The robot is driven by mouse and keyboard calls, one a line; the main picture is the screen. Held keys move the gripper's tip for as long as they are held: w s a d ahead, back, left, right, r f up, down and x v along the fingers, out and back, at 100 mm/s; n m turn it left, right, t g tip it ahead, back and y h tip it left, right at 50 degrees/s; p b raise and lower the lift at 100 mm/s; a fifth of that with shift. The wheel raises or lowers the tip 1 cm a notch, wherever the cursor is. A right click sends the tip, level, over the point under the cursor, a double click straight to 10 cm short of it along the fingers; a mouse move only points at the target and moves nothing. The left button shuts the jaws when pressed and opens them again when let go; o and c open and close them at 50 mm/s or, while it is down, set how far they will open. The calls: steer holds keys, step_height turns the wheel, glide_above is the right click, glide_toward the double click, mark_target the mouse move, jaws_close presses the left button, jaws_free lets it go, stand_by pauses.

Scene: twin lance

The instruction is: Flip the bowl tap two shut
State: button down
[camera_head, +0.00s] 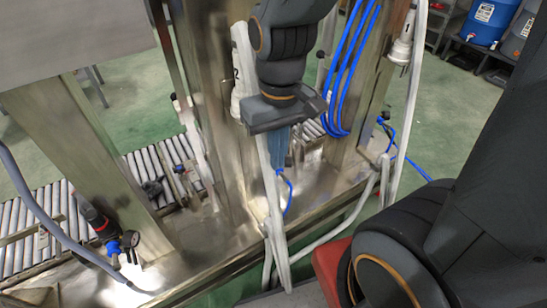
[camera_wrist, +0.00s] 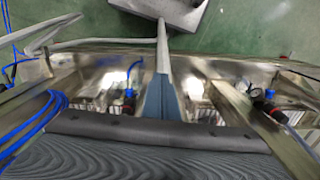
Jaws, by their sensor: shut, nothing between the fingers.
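My gripper (camera_head: 277,160) points down in front of the steel frame in the head view, its blue-grey fingers shut and empty. In the wrist view the gripper (camera_wrist: 160,85) shows as one narrow closed wedge. A small blue tap-like fitting with a blue tube (camera_head: 286,182) is just below and right of the fingertips, partly hidden by them. What looks like the same fitting (camera_wrist: 129,96) is left of the fingers in the wrist view, seemingly apart from them. Another blue fitting (camera_head: 382,118) is farther right. I cannot tell which is bowl tap two, or its handle position.
A red-and-black regulator (camera_head: 97,217) with a gauge (camera_head: 131,238) stands at the left on the steel ledge. White pipes (camera_head: 272,215) run close beside my gripper. Coiled blue hoses (camera_head: 345,70) hang on the right post. Rollers (camera_head: 155,165) lie behind the frame.

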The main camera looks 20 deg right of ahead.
steer(key=s+d+r+m+p, duration=0.1)
steer(key=d+r+m+p, duration=0.1)
steer(key=d+r+p, duration=0.4)
steer(key=shift+s+r+p, duration=0.3)
steer(key=shift+r+p, duration=0.45)
